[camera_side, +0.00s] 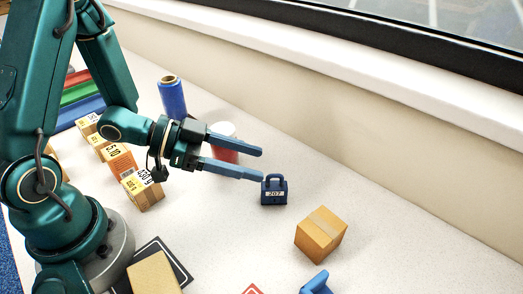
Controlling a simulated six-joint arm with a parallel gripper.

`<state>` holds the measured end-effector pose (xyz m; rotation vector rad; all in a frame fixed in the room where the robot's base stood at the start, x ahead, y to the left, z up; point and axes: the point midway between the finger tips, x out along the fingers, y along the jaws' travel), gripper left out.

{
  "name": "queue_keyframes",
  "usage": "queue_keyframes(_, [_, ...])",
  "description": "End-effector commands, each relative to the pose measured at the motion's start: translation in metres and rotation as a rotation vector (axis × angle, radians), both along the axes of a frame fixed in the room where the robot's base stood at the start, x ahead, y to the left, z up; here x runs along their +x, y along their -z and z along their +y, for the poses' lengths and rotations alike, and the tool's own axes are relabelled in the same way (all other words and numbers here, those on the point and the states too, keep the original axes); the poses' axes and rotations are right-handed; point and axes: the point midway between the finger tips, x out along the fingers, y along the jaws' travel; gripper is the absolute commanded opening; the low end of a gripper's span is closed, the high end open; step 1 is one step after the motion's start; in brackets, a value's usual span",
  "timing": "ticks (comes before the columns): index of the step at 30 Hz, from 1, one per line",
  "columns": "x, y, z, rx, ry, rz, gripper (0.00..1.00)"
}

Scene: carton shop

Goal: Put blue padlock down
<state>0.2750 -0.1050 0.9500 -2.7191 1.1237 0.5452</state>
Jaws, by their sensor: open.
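The blue padlock (274,191) stands upright on the pale table, its shackle on top and a white label reading 207 on its front. My gripper (262,164) is open, with its two long blue-grey fingers pointing right. The nearer fingertip ends just above and left of the padlock's shackle in the picture. I cannot tell whether it touches the shackle. Nothing shows between the fingers at their tips.
A plain carton (320,235) stands right of the padlock. A red and white cylinder (224,143) is partly hidden behind my fingers. A blue roll (172,97) and several labelled cartons (143,190) stand left. A dark mat (178,262) bears another box (154,274).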

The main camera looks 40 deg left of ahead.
Motion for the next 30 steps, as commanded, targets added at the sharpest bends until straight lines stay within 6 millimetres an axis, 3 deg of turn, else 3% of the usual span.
queue_keyframes(6, [0.000,-0.017,0.000,0.000,0.003,-0.004,0.62])
queue_keyframes(14, [0.005,-0.023,0.005,0.040,-0.026,-0.006,0.62])
queue_keyframes(17, [0.017,-0.023,0.021,0.146,-0.110,-0.015,0.62])
queue_keyframes(23, [0.035,-0.044,0.080,0.398,-0.434,0.018,0.62])
queue_keyframes(27, [0.017,-0.063,0.110,0.459,-0.650,0.121,0.62])
queue_keyframes(30, [-0.009,-0.072,0.117,0.445,-0.760,0.230,0.62])
